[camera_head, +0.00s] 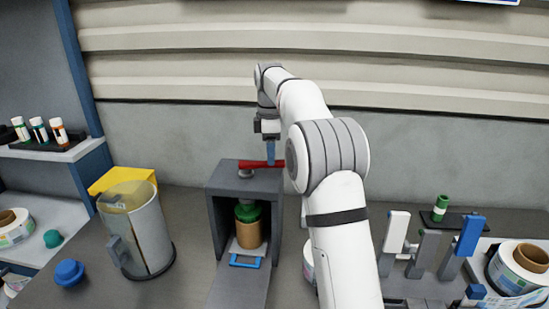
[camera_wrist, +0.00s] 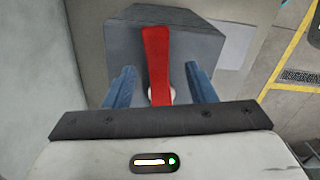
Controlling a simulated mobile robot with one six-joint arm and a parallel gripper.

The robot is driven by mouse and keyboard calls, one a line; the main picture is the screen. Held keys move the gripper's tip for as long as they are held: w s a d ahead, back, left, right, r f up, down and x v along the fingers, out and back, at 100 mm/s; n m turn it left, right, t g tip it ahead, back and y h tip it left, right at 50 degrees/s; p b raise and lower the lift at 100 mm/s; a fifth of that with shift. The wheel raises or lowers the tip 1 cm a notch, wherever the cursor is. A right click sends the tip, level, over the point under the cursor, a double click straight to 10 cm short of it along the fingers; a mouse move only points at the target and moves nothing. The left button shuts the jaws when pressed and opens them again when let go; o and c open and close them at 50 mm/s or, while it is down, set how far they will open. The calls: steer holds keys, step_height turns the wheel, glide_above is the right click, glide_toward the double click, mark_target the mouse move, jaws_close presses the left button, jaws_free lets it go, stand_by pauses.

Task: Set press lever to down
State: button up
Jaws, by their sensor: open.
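The press (camera_head: 219,192) is a dark grey box-shaped frame on the counter, left of my arm in the head view. Its red press lever (camera_head: 256,164) lies roughly level across the top; its right part is hidden behind my gripper and arm. In the wrist view the lever (camera_wrist: 157,62) runs between my two blue fingers, with a gap on each side. My gripper (camera_head: 270,153) is open and points down at the lever. Inside the press, a brown roll with a green top (camera_head: 249,226) stands above a blue-handled tray (camera_head: 246,262).
A blue cap (camera_head: 69,271) lies front left. White, grey and blue levers (camera_head: 396,232) and a label reel (camera_head: 520,268) are at the right. The wall is close behind.

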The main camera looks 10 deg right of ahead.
steer(key=shift+f, duration=1.15)
jaws_close()
steer(key=shift+d, duration=0.3)
